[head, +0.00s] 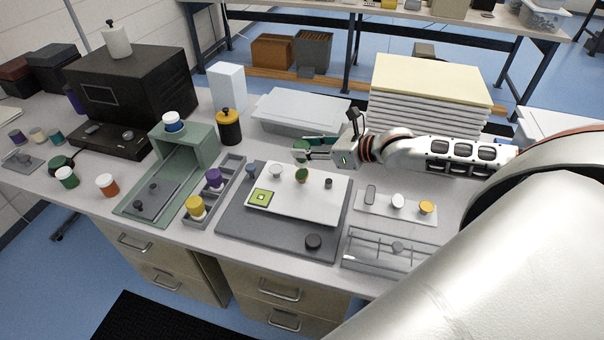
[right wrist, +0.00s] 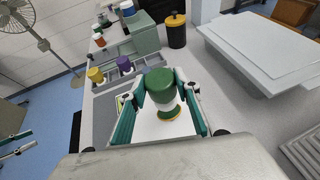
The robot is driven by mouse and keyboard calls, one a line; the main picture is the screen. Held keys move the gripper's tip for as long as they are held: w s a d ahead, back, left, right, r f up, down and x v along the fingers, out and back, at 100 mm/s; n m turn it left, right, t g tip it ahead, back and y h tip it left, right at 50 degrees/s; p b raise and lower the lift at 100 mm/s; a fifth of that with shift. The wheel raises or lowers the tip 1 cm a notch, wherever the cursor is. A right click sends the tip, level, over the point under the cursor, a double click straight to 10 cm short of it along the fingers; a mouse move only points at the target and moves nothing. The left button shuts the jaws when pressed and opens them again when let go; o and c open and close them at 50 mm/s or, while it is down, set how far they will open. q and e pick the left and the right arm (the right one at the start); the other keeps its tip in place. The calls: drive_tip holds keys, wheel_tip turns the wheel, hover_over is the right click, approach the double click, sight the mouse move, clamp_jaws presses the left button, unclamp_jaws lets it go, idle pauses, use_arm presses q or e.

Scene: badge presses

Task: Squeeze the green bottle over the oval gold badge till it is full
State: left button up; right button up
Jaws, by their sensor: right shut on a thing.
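My right gripper (head: 303,149) is shut on the green bottle (head: 301,157), seen at the middle of the head view. In the right wrist view its two teal fingers grip the bottle (right wrist: 160,86) from both sides, with its green end toward the camera. The oval gold badge (head: 302,176) lies on the white board just below the bottle, apart from it. In the right wrist view the badge (right wrist: 174,119) shows a gold rim and green inside; the bottle hides part of it. What looks like my left gripper (right wrist: 18,148) is cut off at that view's left edge.
The white board (head: 323,205) rests on a dark grey mat (head: 270,242) and also carries a square green badge (head: 261,198) and small round pieces. Left stand a rack with yellow (head: 195,206) and purple bottles and a green press (head: 198,150). A stack of white trays (head: 428,103) stands behind my arm.

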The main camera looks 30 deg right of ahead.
drive_tip(key=shift+r+p, duration=1)
drive_tip(key=shift+r, duration=0.5)
drive_tip(key=shift+r+p, duration=0.45)
drive_tip(key=shift+r, duration=0.9)
drive_tip(key=shift+w, duration=0.1)
